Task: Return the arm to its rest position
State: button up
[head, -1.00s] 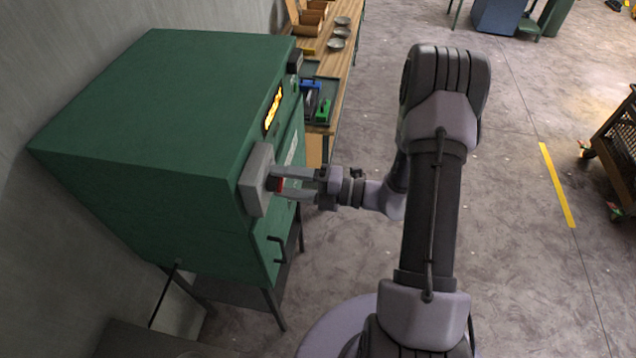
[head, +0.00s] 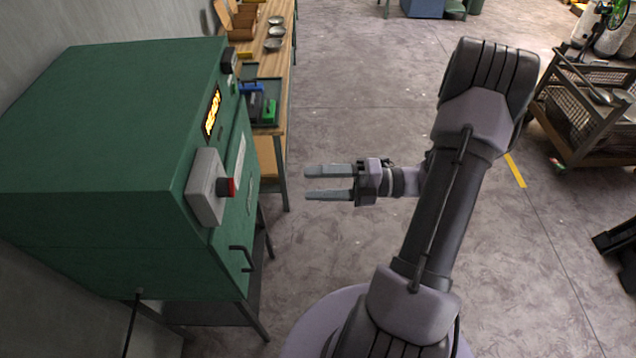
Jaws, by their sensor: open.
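My gripper (head: 310,182) is open and empty. Its two grey fingers point left, over bare floor, with a clear gap between them and the green machine (head: 110,110). My arm reaches up from the lower middle and bends at the elbow, with the forearm mostly hidden behind the elbow. The grey box (head: 205,187) with a red button (head: 226,187) is on the machine's right side, apart from the fingertips. A lit orange display (head: 212,113) shows above the box.
A wooden bench (head: 272,70) behind the machine holds several metal bowls and a dark tray (head: 262,110) with blue and green items. A mesh cart (head: 590,110) stands at the upper right. The floor around my gripper is clear.

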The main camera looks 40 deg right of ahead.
jog(key=s+a+f+m+g+h+b, duration=0.1)
jog(key=s+a+f+m+h+b, duration=0.2)
jog(key=a+f+m+b, duration=0.3)
jog(key=s+a+f+m+g+h+b, duration=0.2)
jog(key=a+f+m+h+b, duration=0.3)
jog(key=m+b, duration=1.1)
jog(key=s+a+f+m+g+h+b, duration=0.1)
jog(key=s+a+f+m+h+b, duration=0.3)
jog(key=a+f+m+b, duration=0.3)
notch_tip(320, 180, down, 2)
jog(key=m+b, duration=0.3)
jog(key=b, duration=0.2)
jog(key=shift+a+f+m+g+h, duration=0.15)
jog(key=shift+m+g+h, duration=0.15)
jog(key=shift+m+g, duration=0.1)
